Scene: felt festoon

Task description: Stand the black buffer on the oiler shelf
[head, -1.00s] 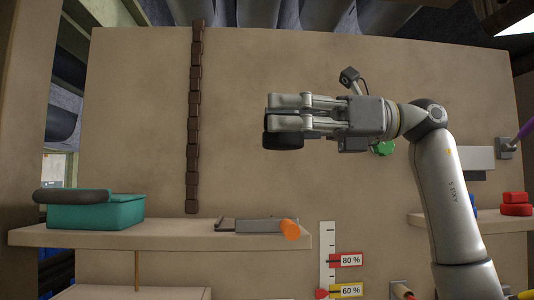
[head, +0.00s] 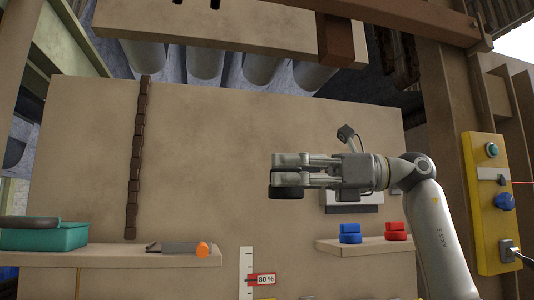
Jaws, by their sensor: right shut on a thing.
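My right gripper (head: 286,174) is shut on the black buffer (head: 286,192), a dark rounded piece held at the fingertips and partly hidden by the fingers. It is in the air in front of the beige wall board, up and left of the right shelf (head: 362,247). A blue piece (head: 350,233) and a red piece (head: 396,231) stand side by side on that shelf, with bare board left of the blue one. Another shelf (head: 120,257) is at the left. I cannot tell which is the oiler shelf. My left gripper is not in view.
The left shelf holds a teal box (head: 43,236) with a dark handle and a grey tool (head: 176,247) with an orange end. A brown chain (head: 136,170) hangs on the board. A yellow control panel (head: 486,200) is at right. A gauge (head: 247,275) stands between the shelves.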

